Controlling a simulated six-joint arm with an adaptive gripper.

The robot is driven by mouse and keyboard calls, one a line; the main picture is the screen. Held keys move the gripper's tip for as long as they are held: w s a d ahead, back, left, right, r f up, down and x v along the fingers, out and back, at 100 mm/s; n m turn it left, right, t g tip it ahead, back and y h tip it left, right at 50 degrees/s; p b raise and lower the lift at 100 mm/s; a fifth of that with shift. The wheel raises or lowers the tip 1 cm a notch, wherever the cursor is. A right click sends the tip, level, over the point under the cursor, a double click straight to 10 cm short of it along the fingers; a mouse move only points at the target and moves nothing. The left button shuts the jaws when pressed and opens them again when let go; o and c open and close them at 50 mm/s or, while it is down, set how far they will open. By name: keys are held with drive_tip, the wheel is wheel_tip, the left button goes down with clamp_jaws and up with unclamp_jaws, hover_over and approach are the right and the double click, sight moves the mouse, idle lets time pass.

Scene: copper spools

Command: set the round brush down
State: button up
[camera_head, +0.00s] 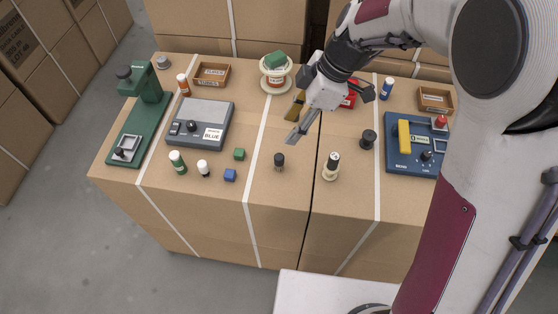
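My gripper (326,95) is over the back middle of the cardboard work surface, its white body tilted down to the left. A grey flat piece (301,128) extends below it, and an olive-gold piece (295,106) shows just to its left. I cannot tell whether either is part of a brush or whether the fingers hold anything. No thing is clearly recognisable as the round brush. A small black-topped piece (279,160) stands upright in front of the gripper. A black-and-white cylinder stands on a cream spool (331,173) to its right.
A cream spool with a green block (276,61) stands behind. A grey device (202,125) and green stand (139,121) are left. A blue device (405,158) and black spool (368,139) are right.

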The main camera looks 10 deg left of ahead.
approach(282, 156)
drive_tip(key=d+x, duration=0.1)
drive_tip(key=x, duration=0.4)
drive_tip(key=shift+s+a+r, duration=0.1)
drive_tip(key=shift+s+a, duration=0.05)
drive_tip(key=shift+s, duration=0.15)
drive_tip(key=shift+x, duration=1.3)
drive_tip(key=shift+w+a+x, duration=0.1)
drive_tip(key=shift+w+x, duration=0.05)
drive_tip(key=shift+x, duration=1.15)
drive_tip(key=shift+w+a+x, duration=0.1)
drive_tip(key=shift+a+x, duration=0.05)
drive_tip(key=shift+x, duration=1.15)
drive_tip(key=shift+r, duration=0.1)
clamp_jaws()
